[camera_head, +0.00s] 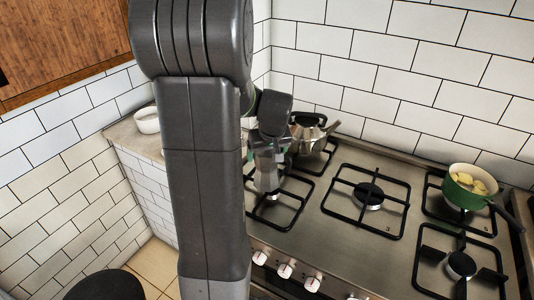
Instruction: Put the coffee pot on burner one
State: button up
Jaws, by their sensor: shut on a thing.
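A silver coffee pot (265,178) is upright over the front-left burner (285,205) of the stove, in the head view. My gripper (272,140) is at the upper part of the pot and shut on it. My own arm hides the left side of the pot and part of the gripper. I cannot tell whether the base of the pot touches the burner grate.
A metal kettle (312,132) stands on the back-left burner, close behind the pot. A green pot with yellow pieces (468,190) sits on the back-right burner. The middle burner (369,196) and front-right burner (461,265) are empty. A white bowl (147,121) is on the left counter.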

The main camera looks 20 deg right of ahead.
jog(key=shift+f, duration=0.15)
jog(key=shift+f, duration=0.25)
jog(key=o, duration=1.8)
jog(key=shift+c, duration=0.2)
jog(key=shift+r, duration=0.1)
jog(key=shift+r, duration=0.35)
jog(key=b+v, duration=0.1)
jog(key=v, duration=1)
jog(key=shift+s+r, duration=0.2)
jog(key=shift+s, duration=0.05)
